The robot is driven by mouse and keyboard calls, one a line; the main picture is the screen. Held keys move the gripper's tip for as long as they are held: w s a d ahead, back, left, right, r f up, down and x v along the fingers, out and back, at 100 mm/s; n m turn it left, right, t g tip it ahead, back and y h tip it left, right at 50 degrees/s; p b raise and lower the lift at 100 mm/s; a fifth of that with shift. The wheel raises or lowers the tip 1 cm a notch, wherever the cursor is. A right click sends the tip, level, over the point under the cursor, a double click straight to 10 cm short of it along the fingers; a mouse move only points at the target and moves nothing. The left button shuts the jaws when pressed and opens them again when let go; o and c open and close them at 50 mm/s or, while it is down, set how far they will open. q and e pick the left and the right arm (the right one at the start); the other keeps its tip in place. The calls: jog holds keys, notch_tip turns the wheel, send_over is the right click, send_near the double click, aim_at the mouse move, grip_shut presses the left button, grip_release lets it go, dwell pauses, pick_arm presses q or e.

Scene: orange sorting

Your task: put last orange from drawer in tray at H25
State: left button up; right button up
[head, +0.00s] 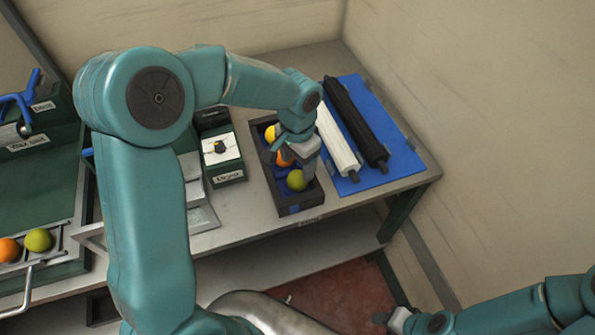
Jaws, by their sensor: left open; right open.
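A dark tray (288,210) stands on the table. It holds a yellow fruit (270,132) at the back, an orange (281,159) in the middle and a green fruit (297,181) at the front. My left gripper (287,161) is open over the tray, with its fingers around or just above the middle orange, which it partly hides. At the far left, another orange (8,250) and a green fruit (38,240) lie in a metal-railed holder that looks like a drawer. My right gripper (393,319) is low at the bottom right, away from the table.
A blue mat (399,153) right of the tray bears a white roller (336,140) and a black roller (356,123). A labelled green box (226,174) stands left of the tray. A wall closes the right side. My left arm hides much of the table's left part.

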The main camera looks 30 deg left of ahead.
aim_at(297, 175)
pick_arm(q)
notch_tip(297, 175, up, 7)
jog(key=shift+f, duration=0.15)
dwell(0.4)
jog(key=shift+s, duration=0.15)
